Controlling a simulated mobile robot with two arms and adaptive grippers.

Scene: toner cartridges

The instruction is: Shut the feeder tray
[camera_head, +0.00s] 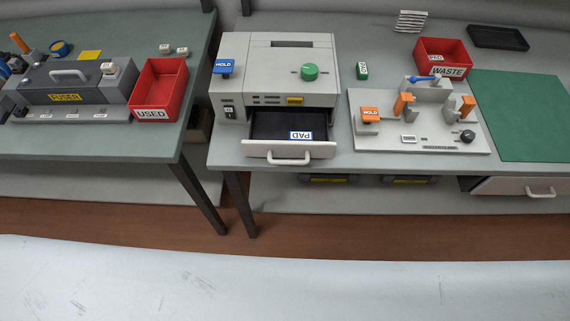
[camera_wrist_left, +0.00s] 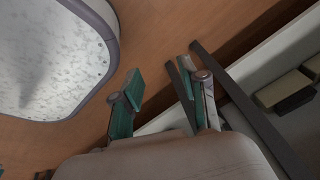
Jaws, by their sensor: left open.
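The feeder tray (camera_head: 290,150) is pulled out at the front of the light grey feeder unit (camera_head: 275,65). Its front has a white handle (camera_head: 290,160). A dark pad with a white PAD label (camera_head: 301,135) lies inside the tray. My left gripper (camera_wrist_left: 165,80) shows only in the left wrist view, where its fingers are apart with nothing between them. It is over the wooden floor, away from the tray. My right gripper is in neither view.
On the feeder's table stand a red WASTE bin (camera_head: 443,47), a grey fixture (camera_head: 420,138) with orange parts, and a green mat (camera_head: 520,110). The left table holds the FUSER unit (camera_head: 75,82) and a red USED bin (camera_head: 172,72). A gap separates the tables.

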